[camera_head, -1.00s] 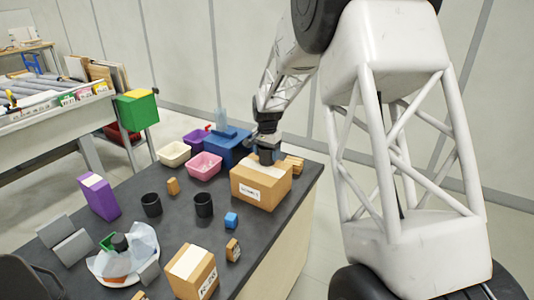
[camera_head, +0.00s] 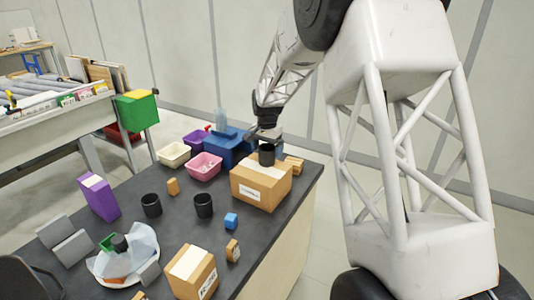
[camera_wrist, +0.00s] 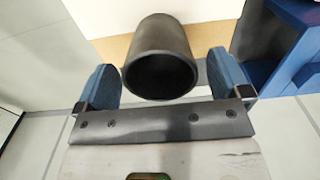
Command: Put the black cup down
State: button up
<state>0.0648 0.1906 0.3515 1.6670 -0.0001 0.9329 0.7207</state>
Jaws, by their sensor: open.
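A black cup (camera_head: 267,156) stands on top of a cardboard box (camera_head: 262,187) at the back right of the dark table. In the wrist view the same cup (camera_wrist: 160,45) shows its open mouth towards the camera. My gripper (camera_wrist: 165,78) is open, with its two blue fingers spread left and right of the cup and a gap on each side. In the head view my gripper (camera_head: 268,141) is just above and behind the cup; its fingers are partly hidden there. Two more black cups, one on the left (camera_head: 151,205) and one on the right (camera_head: 203,206), stand on the table.
Blue (camera_head: 222,149), pink (camera_head: 205,167) and cream (camera_head: 173,154) bins stand left of the box. A small blue cube (camera_head: 231,220) and wooden blocks lie in front. A second cardboard box (camera_head: 191,272) is at the near edge. Wooden pieces (camera_head: 294,163) lie behind the box.

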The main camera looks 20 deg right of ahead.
notch_tip(320, 180, up, 10)
dwell(0.5)
jog(key=shift+f, duration=0.1)
dwell(0.5)
jog(key=s+a+r+n, duration=0.1)
jog(key=s+r, duration=0.2)
jog(key=s, duration=0.6)
jog(key=s+a+r+n+t, duration=0.1)
jog(key=s+r+n, duration=0.15)
jog(key=s, duration=0.55)
jog(key=s+a+r+n, duration=0.1)
jog(key=s+r, duration=0.2)
jog(key=s, duration=0.6)
jog(key=s+a+f+n, duration=0.1)
jog(key=s+f+n, duration=0.1)
jog(key=s, duration=1)
jog(key=s+a+f+n+t, duration=0.1)
jog(key=s+f+n, duration=0.1)
jog(key=s, duration=1.1)
jog(key=shift+s+f+t, duration=0.2)
jog(key=shift+f+t, duration=0.1)
jog(key=shift+f, duration=0.4)
